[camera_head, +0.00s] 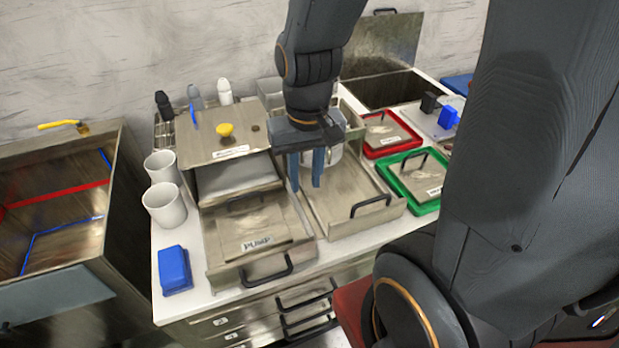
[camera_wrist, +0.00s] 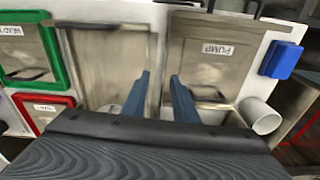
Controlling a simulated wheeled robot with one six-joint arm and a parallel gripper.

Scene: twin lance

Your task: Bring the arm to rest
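My gripper (camera_head: 306,184) hangs from my dark grey arm over the middle of the counter, above the steel tray (camera_head: 345,226) with a black handle. Its two blue fingers point down and stand apart with nothing between them. In the wrist view the gripper (camera_wrist: 158,82) also shows a clear gap between its fingers, with the steel surfaces beneath. The fingertips look clear of the tray, but their exact height is hard to tell. A large link of my arm hides the right side of the head view.
A steel box with a yellow knob (camera_head: 226,130) stands left of my gripper, behind a lid marked PUMP (camera_head: 240,222). White mugs (camera_head: 165,205) and a blue block (camera_head: 174,270) line the left edge. Red (camera_head: 400,146) and green-rimmed trays (camera_head: 427,207) lie right. A steel sink (camera_head: 55,235) stands left.

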